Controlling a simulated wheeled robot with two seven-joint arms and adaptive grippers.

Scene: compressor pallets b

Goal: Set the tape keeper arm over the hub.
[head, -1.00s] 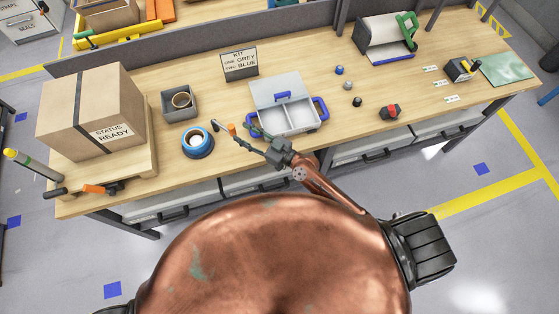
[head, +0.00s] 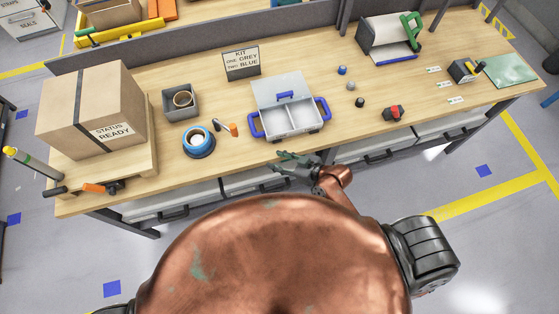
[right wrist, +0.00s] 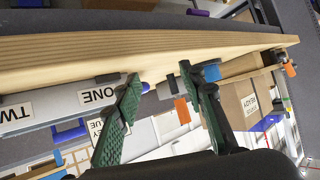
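The tape roll (head: 198,143) is a blue ring with a pale hub (head: 196,139) in its middle, lying on the workbench. Just right of it is the keeper arm (head: 227,128), a small dark and grey piece with an orange end. It appears to stand beside the hub, not over it. The orange end also shows between my fingers in the right wrist view (right wrist: 182,110), farther off. My right gripper (head: 280,162) is open and empty at the bench's front edge, right of the keeper arm and apart from it. My left gripper is out of view.
A grey kit case with blue handles (head: 308,125) stands open right of the keeper arm. A grey bin (head: 180,101) is behind the roll. A large carton (head: 92,108) on a pallet fills the bench's left end. Small knobs and a red-black part (head: 393,113) lie right.

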